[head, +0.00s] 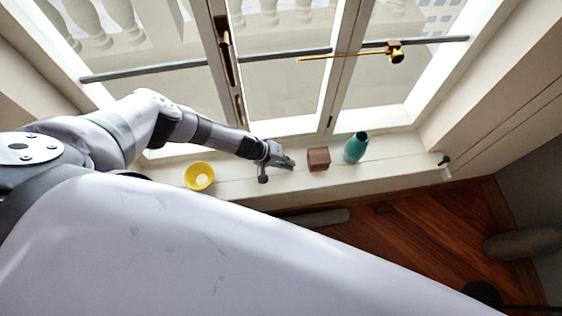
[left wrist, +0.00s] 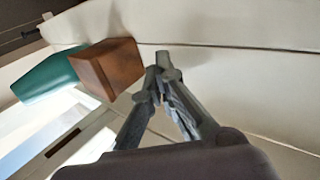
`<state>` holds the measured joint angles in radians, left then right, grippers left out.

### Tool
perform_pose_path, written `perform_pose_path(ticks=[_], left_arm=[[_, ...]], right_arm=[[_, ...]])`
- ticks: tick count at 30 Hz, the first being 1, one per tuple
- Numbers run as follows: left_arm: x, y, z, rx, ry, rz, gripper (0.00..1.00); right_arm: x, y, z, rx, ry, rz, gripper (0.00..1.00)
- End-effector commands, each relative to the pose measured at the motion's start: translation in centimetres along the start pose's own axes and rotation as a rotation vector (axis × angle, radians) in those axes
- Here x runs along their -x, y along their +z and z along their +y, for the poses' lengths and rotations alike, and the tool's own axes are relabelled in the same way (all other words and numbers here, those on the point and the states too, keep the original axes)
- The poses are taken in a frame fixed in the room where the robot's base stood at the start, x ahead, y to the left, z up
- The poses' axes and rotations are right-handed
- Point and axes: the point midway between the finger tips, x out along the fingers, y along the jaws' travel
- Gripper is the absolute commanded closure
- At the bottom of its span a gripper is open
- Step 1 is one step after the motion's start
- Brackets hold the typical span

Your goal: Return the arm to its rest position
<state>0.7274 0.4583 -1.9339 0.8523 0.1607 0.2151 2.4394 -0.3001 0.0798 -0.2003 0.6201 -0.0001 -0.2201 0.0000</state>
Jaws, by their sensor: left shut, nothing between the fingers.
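My left arm reaches in from the left in the head view. Its gripper (head: 284,163) is over the white window sill, just left of a brown wooden block (head: 318,159). In the left wrist view the gripper (left wrist: 160,72) has its fingertips together with nothing between them. The brown block (left wrist: 108,68) shows there to the left of the fingertips, and I cannot tell whether they touch. My right gripper is not in view.
A yellow bowl (head: 199,177) and a teal vase (head: 356,147) stand on the sill (head: 400,174). The vase (left wrist: 48,77) lies beyond the block in the left wrist view. Wooden floor (head: 425,240) lies below.

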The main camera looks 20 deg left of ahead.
Motion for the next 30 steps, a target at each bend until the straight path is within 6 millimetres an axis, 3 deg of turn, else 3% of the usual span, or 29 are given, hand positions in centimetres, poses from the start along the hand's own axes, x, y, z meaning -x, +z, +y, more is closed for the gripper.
perform_pose_path(ticks=[6, 23, 26, 29, 30], left_arm=[[1.4, 0.1, -0.8, 0.002, 0.001, -0.001, 1.00], [1.3, 0.2, -0.9, 0.000, 0.002, -0.002, 1.00], [0.7, 1.8, -0.3, -0.013, 0.011, -0.010, 1.00], [-0.8, 5.8, 1.5, -0.053, 0.036, -0.025, 1.00], [-1.4, 8.0, 2.7, -0.077, 0.051, -0.030, 1.00]], right_arm=[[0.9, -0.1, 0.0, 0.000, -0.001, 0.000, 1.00], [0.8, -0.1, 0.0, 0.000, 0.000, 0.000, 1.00], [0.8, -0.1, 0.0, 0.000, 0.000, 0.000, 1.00], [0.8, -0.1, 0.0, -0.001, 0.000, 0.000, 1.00], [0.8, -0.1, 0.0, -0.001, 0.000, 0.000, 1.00]])
